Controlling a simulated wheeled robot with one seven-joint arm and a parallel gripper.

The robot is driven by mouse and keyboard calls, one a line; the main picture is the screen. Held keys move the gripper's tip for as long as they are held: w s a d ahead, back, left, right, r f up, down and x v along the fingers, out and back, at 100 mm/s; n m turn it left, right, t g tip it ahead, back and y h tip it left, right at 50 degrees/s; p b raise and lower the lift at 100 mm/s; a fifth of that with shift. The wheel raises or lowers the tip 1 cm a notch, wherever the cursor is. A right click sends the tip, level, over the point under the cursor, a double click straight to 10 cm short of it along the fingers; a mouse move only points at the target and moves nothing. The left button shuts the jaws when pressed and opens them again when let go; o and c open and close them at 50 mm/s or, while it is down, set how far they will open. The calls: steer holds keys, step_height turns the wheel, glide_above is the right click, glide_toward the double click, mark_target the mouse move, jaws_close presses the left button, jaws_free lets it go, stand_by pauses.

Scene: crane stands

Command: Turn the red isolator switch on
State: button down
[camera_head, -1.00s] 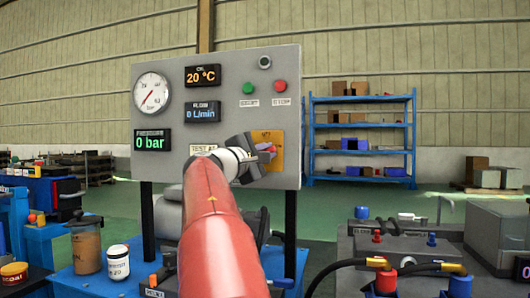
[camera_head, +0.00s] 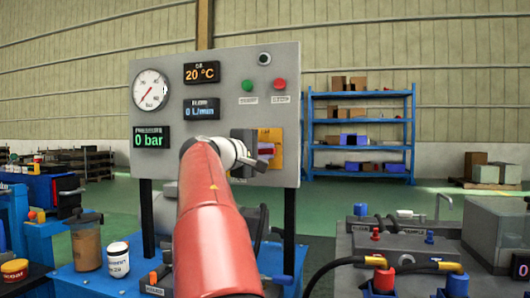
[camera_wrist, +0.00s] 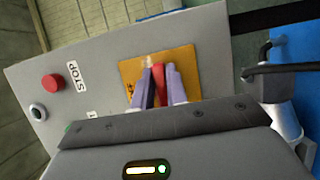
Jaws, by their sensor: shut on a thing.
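The red isolator switch (camera_head: 266,148) sits on a yellow plate (camera_head: 278,136) at the lower right of the grey panel. My gripper (camera_head: 262,155) is at the switch, with the arm reaching up from below. In the wrist view the red handle (camera_wrist: 159,86) stands between the two pale fingers of my gripper (camera_wrist: 158,76), which are shut on it. The yellow plate (camera_wrist: 184,58) shows behind them, tilted in the picture. The fingers and the gripper body hide part of the switch and its markings.
The grey panel (camera_head: 225,70) also carries a dial gauge (camera_head: 150,90), a green button (camera_head: 247,86) and a red button (camera_head: 279,84). The red stop button (camera_wrist: 52,82) shows in the wrist view. Jars stand at lower left; a bench with hoses (camera_head: 410,240) is at right.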

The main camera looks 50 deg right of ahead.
steer(key=shift+f, duration=0.1)
steer(key=c, duration=1.4)
jaws_free()
steer(key=a+b, duration=0.1)
steer(key=a, duration=0.6)
steer(key=shift+s+a, duration=0.35)
